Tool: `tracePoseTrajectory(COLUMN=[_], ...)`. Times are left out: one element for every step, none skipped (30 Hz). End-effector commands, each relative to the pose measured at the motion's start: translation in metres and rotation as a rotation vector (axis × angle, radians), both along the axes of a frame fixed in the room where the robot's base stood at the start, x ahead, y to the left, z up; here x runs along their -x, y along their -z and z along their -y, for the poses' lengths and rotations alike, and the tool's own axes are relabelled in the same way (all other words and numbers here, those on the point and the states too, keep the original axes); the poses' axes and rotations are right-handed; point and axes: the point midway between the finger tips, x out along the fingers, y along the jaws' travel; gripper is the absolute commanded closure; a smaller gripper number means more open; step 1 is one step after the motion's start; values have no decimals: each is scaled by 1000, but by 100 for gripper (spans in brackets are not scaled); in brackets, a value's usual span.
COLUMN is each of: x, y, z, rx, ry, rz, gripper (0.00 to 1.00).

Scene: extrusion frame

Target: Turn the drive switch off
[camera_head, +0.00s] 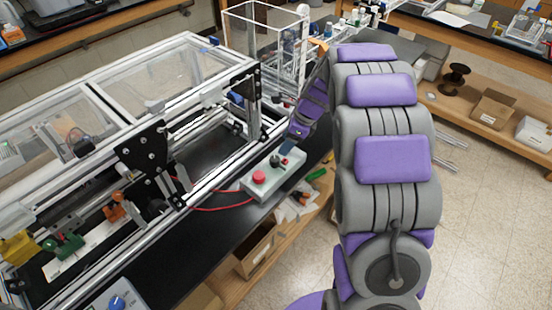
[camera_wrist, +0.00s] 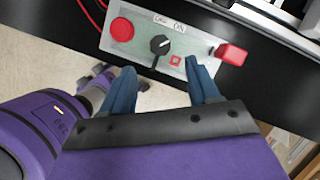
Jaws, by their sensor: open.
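The control box (camera_wrist: 140,42) is a pale panel at the table's edge. It carries a round red button (camera_wrist: 122,29), a black rotary switch (camera_wrist: 160,45) under OFF and ON labels, and a small red square (camera_wrist: 175,60). The switch's pale mark seems to lean up and right toward ON, but it is small. My gripper (camera_wrist: 160,68) is open, its blue fingers apart, with the switch just beyond and between the tips. Nothing is held. In the head view the box (camera_head: 249,187) sits at the table's right edge, with my gripper's fingers partly over its far end.
A red block-like part (camera_wrist: 232,54) juts out at the box's right end, close to my right finger. Red cables (camera_head: 222,208) run left from the box. The extrusion frame (camera_head: 190,160) stands to the left. A shelf with cardboard boxes (camera_head: 257,247) lies below the table.

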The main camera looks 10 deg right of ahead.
Motion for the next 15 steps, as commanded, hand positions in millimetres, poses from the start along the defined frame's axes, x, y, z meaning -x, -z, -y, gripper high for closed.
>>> tracePoseTrajectory(x=[-1, -2, -4, -5, -5, -6, -7, -8, -8, -9, -10, -11, -11, -12, -12], y=[12, 17, 24, 30, 35, 42, 46, 51, 57, 62, 65, 70, 73, 75, 78], z=[-5, -6, -9, -11, -13, -16, -18, -20, -22, -23, -24, -26, -27, -28, -29], rx=[-1, -1, 1, 1, 1, 0, 0, -1, -1, 1, 1, 1, 1, 1, 1], ry=[-2, -2, -2, -1, -1, -1, -1, -2, -2, -1, -1, -1, -1, -1, -2], rz=[-3, -1, 0, 1, 1, 0, 0, -1, -1, -1, 0, 0, 0, 0, 0], gripper=[40, 40, 40, 40, 40, 40, 40, 40, 40, 40, 40, 40, 40, 40, 40])
